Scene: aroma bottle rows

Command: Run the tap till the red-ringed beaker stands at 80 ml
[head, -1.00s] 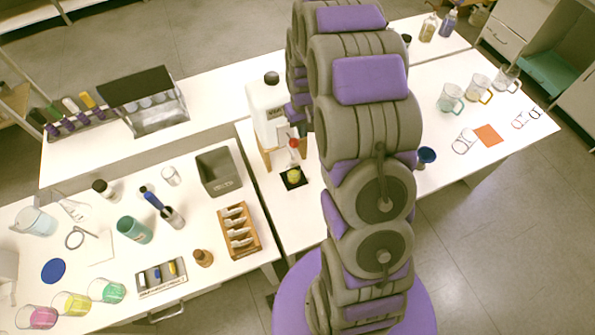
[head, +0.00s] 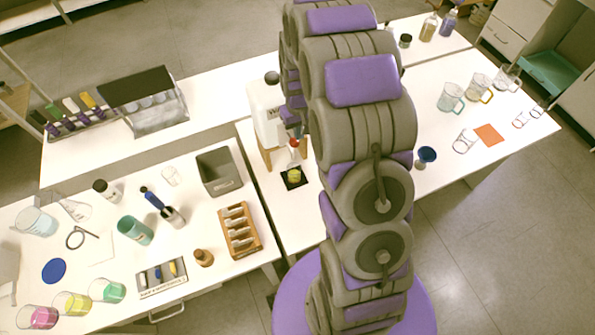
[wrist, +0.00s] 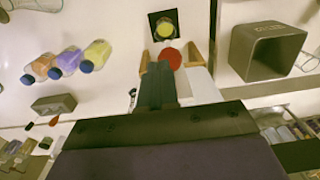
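A white water tank (head: 266,112) stands on a wooden stand at the middle table's left side. A red round part (head: 294,143), which looks like its tap, shows at the front, and also in the wrist view (wrist: 171,57). Below it a small yellow round thing (head: 294,175) sits on a black square pad (head: 290,184); I cannot tell whether it is a vessel's content. My gripper (wrist: 158,68) has its dark fingers close together, tips beside the red part; contact is unclear. In the head view my arm partly hides the tank. I cannot make out a red ring or level marks on any beaker.
Handled beakers (head: 451,97) and an orange square (head: 489,134) lie on the right. The left table holds a grey bin (head: 218,171), a wooden rack (head: 239,230) and coloured beakers (head: 107,290).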

